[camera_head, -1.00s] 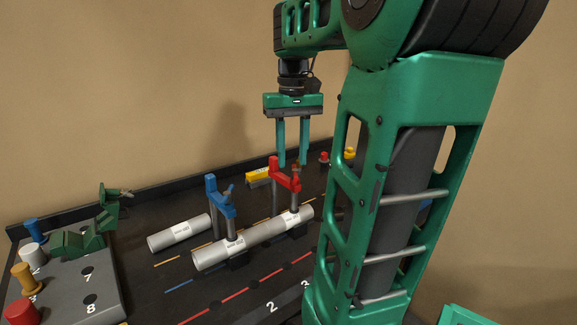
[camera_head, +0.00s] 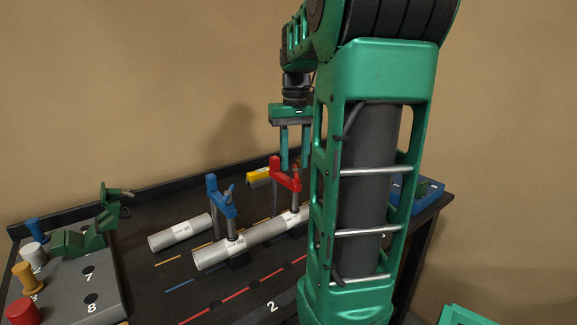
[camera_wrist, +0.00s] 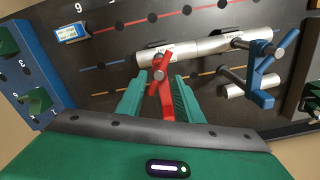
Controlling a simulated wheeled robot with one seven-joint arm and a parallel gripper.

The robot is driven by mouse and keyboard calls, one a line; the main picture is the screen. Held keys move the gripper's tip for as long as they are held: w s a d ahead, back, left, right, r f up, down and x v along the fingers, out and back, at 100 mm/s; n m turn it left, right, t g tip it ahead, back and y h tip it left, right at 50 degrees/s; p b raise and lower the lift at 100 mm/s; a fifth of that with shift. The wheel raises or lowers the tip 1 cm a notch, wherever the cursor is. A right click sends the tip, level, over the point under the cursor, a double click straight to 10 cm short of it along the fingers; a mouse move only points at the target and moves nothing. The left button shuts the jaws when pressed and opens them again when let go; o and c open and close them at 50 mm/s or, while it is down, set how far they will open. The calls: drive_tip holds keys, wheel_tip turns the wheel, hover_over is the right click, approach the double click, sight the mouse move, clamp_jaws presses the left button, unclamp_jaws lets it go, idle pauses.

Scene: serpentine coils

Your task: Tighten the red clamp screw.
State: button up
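The red clamp (camera_head: 285,173) stands upright on the dark board, over the right part of a grey pipe (camera_head: 262,232). In the wrist view the red clamp (camera_wrist: 166,98) and the round screw head (camera_wrist: 159,74) appear between my two teal fingers. My gripper (camera_head: 294,168) points straight down above and behind the clamp, its fingers spread with a gap between them. It also shows in the wrist view (camera_wrist: 160,77), open and holding nothing. Whether a finger touches the clamp cannot be told.
A blue clamp (camera_head: 221,198) stands on the same pipe to the left. A loose pipe (camera_head: 179,233) lies further left. A yellow piece (camera_head: 258,177) sits behind. A grey peg board (camera_head: 70,275) fills the left. My arm hides the board's right part.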

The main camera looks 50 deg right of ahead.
drive_tip(key=shift+f, duration=0.75)
drive_tip(key=shift+c, duration=0.6)
clamp_jaws()
drive_tip(key=shift+a, duration=0.1)
drive_tip(key=shift+o, duration=0.6)
unclamp_jaws()
wheel_tip(320, 180, up, 11)
drive_tip(key=shift+f, duration=0.15)
